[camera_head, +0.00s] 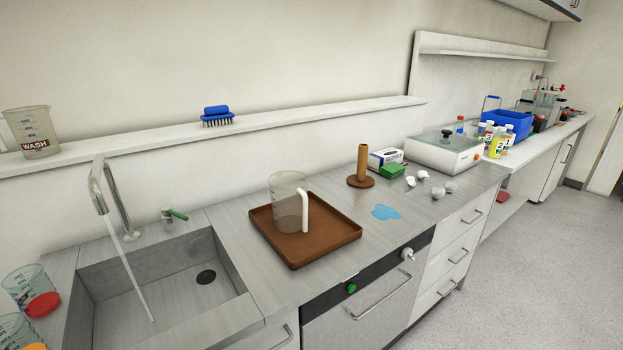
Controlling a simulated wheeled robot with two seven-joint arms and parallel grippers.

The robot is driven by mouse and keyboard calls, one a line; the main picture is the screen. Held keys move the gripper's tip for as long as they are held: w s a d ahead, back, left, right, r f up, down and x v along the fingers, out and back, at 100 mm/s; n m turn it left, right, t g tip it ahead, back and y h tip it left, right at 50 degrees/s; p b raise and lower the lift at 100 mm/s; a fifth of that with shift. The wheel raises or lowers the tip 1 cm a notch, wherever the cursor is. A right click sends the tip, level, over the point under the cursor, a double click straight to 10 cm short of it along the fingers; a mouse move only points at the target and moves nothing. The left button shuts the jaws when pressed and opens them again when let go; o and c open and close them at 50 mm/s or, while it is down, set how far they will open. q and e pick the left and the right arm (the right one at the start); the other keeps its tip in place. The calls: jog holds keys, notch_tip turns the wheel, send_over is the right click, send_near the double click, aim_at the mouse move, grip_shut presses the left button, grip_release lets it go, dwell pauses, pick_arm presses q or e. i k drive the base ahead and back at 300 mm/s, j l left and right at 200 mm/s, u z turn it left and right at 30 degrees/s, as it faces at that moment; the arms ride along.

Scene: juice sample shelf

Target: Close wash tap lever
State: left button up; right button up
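The wash tap (104,190) is a curved metal spout at the back of the sink, on the left of the head view. A stream of water (133,274) runs from it down into the steel sink (178,293). A small lever with a green handle (176,214) stands on the counter behind the sink, right of the spout. The handle points to the right and slightly down. Neither of my grippers shows in this view.
A brown tray (330,246) with a clear jug (288,200) stands right of the sink. Beakers with red (41,304) and orange contents stand at the left edge. A blue puddle (385,212) lies on the counter. A shelf (290,119) holds a brush (217,115) and WASH beaker (32,132).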

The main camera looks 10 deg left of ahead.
aim_at(166, 210)
jog(key=u, duration=1.4)
